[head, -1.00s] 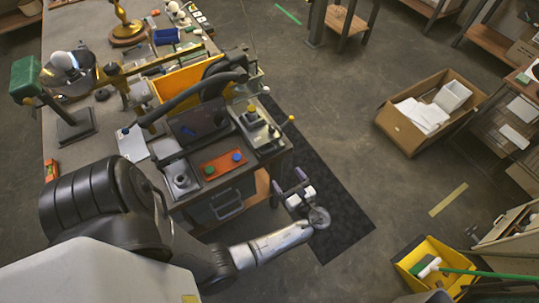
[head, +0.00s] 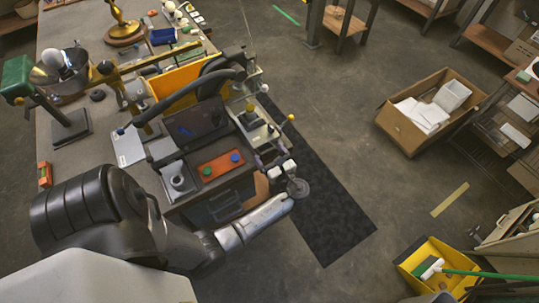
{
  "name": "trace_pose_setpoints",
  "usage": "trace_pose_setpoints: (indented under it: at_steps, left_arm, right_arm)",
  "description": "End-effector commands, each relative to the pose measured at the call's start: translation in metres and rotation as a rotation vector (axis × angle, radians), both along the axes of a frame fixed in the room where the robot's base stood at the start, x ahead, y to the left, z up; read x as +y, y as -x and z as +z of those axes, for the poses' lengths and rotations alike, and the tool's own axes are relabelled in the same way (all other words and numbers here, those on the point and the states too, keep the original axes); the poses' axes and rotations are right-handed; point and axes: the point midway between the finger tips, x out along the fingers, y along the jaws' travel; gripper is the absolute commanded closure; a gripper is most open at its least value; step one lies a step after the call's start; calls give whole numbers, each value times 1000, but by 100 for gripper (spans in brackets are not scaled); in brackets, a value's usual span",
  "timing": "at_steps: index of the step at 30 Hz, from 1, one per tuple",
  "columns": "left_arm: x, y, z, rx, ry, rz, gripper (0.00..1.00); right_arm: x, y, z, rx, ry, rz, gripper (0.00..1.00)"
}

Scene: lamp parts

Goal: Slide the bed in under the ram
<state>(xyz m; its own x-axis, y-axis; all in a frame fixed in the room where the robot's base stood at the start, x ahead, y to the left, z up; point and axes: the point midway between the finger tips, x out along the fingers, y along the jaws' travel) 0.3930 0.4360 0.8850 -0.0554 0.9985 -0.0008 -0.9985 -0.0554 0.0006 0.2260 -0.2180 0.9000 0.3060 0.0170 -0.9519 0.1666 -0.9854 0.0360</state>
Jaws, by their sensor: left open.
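A bench machine (head: 222,115) with a black curved arm stands on the near right corner of the worktable. On its right side is a pale grey plate (head: 258,134) carrying a small yellow block, with yellow-knobbed rods beside it; it looks like the bed, but I cannot be sure. The ram is not clearly visible. My left gripper (head: 267,158) is open and empty, close to the near edge of this pale plate; I cannot tell whether it touches. My right gripper is not in view.
An orange panel (head: 221,166) with green and blue buttons lies left of my gripper. A lamp with a green block (head: 17,77) stands on the table at left. A dark mat (head: 320,205), a cardboard box (head: 405,128) and a yellow bin (head: 412,262) are on the floor to the right.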

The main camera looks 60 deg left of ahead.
Motion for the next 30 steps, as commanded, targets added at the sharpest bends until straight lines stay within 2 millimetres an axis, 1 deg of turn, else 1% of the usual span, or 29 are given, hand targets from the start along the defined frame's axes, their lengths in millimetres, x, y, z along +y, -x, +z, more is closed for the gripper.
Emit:
trace_pose_setpoints:
  at_steps: [5, 22, 26, 30]
  left_arm:
    - [0, 0, 0, 0, 0, 0, 13]
    - [0, 0, 0, -1, -1, 1, 68]
    - [3, 0, 1, -1, -3, 2, 68]
    - [22, 1, 3, 1, -5, 1, 68]
  right_arm:
    - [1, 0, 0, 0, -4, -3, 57]
    - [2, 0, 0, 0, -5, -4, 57]
    - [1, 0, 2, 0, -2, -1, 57]
    - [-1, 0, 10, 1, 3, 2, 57]
